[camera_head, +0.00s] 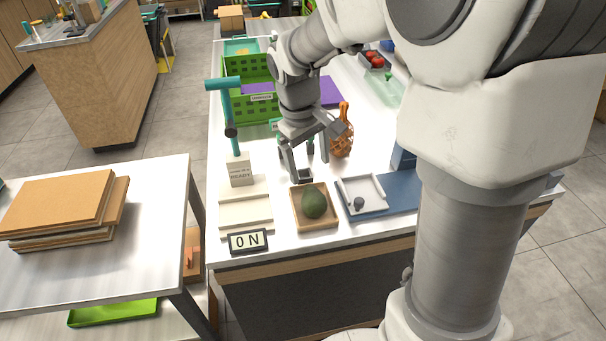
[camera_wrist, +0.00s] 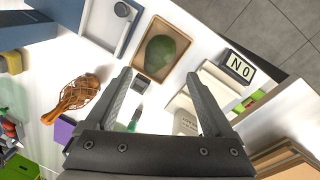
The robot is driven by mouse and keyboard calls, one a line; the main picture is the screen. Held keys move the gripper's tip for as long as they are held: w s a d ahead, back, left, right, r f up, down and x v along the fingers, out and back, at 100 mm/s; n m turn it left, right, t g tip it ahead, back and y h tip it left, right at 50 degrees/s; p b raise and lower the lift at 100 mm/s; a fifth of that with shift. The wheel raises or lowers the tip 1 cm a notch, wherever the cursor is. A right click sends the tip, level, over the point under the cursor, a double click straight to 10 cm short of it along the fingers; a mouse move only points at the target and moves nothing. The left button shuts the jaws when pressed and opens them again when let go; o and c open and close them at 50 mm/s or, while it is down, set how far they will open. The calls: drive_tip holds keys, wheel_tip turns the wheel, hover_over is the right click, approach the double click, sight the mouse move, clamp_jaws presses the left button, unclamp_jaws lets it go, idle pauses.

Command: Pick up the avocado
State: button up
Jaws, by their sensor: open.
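The dark green avocado (camera_head: 314,202) lies in a shallow tan wooden tray (camera_head: 298,224) near the front edge of the white counter. In the wrist view the avocado (camera_wrist: 161,52) shows in its tray (camera_wrist: 184,33) beyond my fingertips. My gripper (camera_head: 300,174) is open and empty, just behind the tray in the head view and apart from the avocado. In the wrist view the two fingers of my gripper (camera_wrist: 160,78) stand wide apart. A small dark square object (camera_wrist: 141,80) lies by the tray's edge.
Right of the tray is a white tray (camera_head: 376,184) with a small dark knob, on a blue base. A brown woven item (camera_head: 342,138) and green crate (camera_head: 240,118) stand behind.

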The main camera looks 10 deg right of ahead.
sight(314, 197)
drive_tip(key=f, duration=0.4)
drive_tip(key=d+f+b, duration=0.1)
drive_tip(key=f, duration=0.3)
drive_tip(key=w+f, duration=0.1)
drive_tip(key=f, duration=0.4)
drive_tip(key=shift+d+f+b, duration=0.1)
drive_tip(key=shift+d+b, duration=0.2)
drive_tip(key=shift+b, duration=0.1)
drive_tip(key=c, duration=0.6)
drive_tip(key=shift+r, duration=0.2)
